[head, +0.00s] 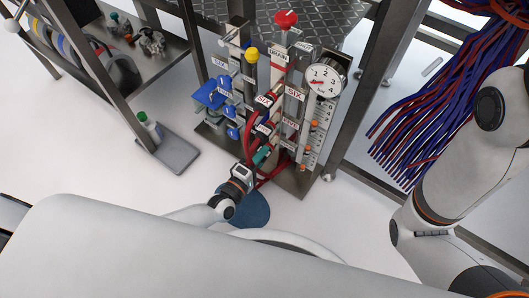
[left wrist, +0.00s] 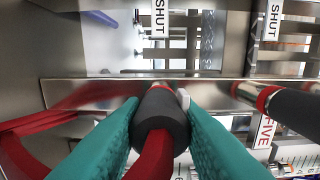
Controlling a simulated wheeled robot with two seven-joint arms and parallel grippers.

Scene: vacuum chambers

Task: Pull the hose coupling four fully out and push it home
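A dark grey hose coupling (left wrist: 160,118) with a red hose (left wrist: 152,158) behind it sits between the teal fingers of my left gripper (left wrist: 160,125) in the left wrist view. Both fingers lie against its sides. Its bright front end meets the metal manifold bar (left wrist: 90,93); how deep it sits is hidden. No number label for it is readable. In the head view my left gripper (head: 262,156) is at the low end of the manifold, among red hoses (head: 250,140), and hides the coupling. My right arm shows at the right, but its gripper is out of view.
Another dark coupling (left wrist: 295,105) sits close to the right, by a FIVE label (left wrist: 266,132). In the head view a pressure gauge (head: 323,80), a red knob (head: 286,19) and blue valves (head: 212,95) crowd the panel. A hanging cable bundle (head: 440,100) is at the right.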

